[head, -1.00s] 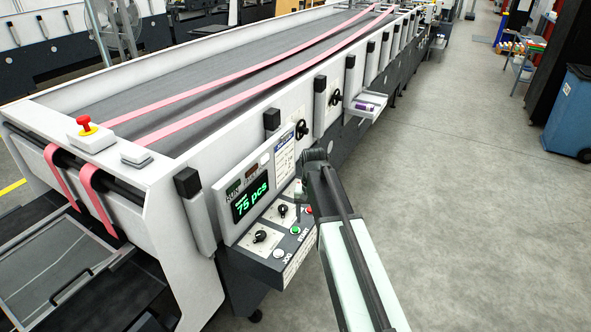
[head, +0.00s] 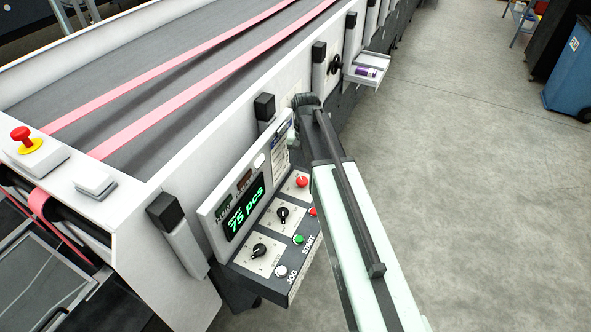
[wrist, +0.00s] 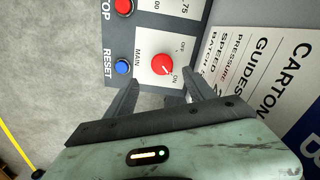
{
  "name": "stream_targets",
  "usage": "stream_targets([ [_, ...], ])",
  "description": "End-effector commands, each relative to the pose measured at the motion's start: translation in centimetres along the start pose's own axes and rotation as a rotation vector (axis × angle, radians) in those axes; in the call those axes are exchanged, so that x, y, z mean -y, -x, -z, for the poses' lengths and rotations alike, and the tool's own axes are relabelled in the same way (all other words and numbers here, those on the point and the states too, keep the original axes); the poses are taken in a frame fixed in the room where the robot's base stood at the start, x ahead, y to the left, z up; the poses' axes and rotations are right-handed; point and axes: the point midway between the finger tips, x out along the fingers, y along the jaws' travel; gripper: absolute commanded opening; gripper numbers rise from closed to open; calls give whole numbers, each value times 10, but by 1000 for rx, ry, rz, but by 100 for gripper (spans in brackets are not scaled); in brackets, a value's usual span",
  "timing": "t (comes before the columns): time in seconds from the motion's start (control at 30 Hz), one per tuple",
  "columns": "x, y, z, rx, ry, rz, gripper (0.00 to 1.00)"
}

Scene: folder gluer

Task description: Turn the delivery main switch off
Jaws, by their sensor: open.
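The delivery main switch is a red rotary knob (wrist: 163,65) on a light plate marked MAIN, OFF and ON in the wrist view. Its pale pointer mark lies toward the ON side. In the head view the red knob (head: 301,181) sits at the far end of the control panel (head: 262,262). My gripper (wrist: 158,92) is open and empty in the wrist view. Its fingers point at the switch, one on each side of it and just short of it in the picture. I cannot tell the gap in depth.
A blue RESET button (wrist: 123,67) and a red STOP button (wrist: 124,7) lie close to the switch. Two black knobs, a green START button (head: 298,239) and a white JOG button (head: 281,271) share the panel. The display (head: 244,213) reads 75 pcs. Open floor lies right.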

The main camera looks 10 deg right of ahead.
Motion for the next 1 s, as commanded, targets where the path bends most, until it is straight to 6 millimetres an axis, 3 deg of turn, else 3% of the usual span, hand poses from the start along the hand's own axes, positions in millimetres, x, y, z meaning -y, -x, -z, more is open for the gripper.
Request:
stream_targets([
  [0.27,8,-9,-2,0,14,0,63],
  [0.7,12,-77,-3,0,20,0,63],
  [1.0,13,-78,-3,0,21,0,63],
])
